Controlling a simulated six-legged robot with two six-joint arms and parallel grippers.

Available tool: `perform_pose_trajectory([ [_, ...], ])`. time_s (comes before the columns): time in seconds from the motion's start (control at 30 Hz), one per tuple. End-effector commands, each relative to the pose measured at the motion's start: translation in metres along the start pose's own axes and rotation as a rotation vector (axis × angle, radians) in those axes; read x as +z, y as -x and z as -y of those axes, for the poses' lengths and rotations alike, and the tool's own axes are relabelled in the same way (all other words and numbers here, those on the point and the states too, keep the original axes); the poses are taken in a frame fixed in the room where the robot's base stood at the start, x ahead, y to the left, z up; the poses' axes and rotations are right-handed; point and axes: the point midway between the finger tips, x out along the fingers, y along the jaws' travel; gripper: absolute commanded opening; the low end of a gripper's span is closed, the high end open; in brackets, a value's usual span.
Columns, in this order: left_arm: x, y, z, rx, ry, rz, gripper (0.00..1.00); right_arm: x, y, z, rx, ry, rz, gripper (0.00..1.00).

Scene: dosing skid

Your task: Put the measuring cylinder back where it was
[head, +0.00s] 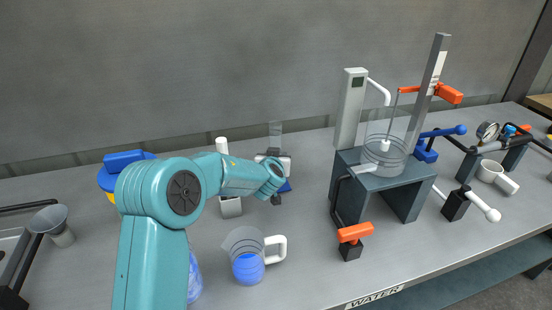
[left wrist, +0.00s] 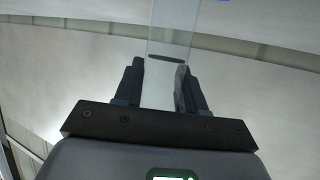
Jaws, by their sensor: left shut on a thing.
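The measuring cylinder (head: 275,134) is a clear tube, seen upright behind the end of my left arm in the head view. My left gripper (head: 276,162) is shut on it. In the left wrist view the clear cylinder (left wrist: 172,32) stands between the two dark fingers of the left gripper (left wrist: 160,76) and reaches past their tips. A blue part (head: 286,187) shows just below the gripper; it may be the cylinder's foot. My arm hides much of the cylinder, and I cannot tell whether it touches the bench. My right gripper is not in view.
A jug with blue liquid (head: 249,268) stands in front of the gripper. A dark stand (head: 410,186) carries a clear vessel (head: 386,155) to the right, near an orange-handled valve (head: 354,232). A funnel (head: 53,224) is at the left. Bare bench lies between jug and stand.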

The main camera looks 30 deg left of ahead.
Motion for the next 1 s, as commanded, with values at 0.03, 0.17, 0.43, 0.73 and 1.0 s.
perform_pose_trajectory([
  [0.03, 0.002, -0.001, 0.000, 0.000, 0.000, -0.001, 0.00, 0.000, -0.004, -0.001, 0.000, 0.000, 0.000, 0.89],
  [0.17, 0.001, 0.000, 0.000, 0.001, 0.000, 0.000, 0.65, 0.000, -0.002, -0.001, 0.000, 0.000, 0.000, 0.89],
  [0.43, -0.001, 0.000, 0.000, 0.000, 0.000, 0.000, 0.65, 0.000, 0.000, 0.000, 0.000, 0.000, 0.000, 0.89],
  [0.73, 0.000, 0.048, -0.001, 0.003, 0.002, -0.004, 0.65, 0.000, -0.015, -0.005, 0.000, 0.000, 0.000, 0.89],
  [1.0, -0.001, 0.104, -0.001, 0.002, 0.002, -0.002, 0.65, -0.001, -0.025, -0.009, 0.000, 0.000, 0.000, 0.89],
])
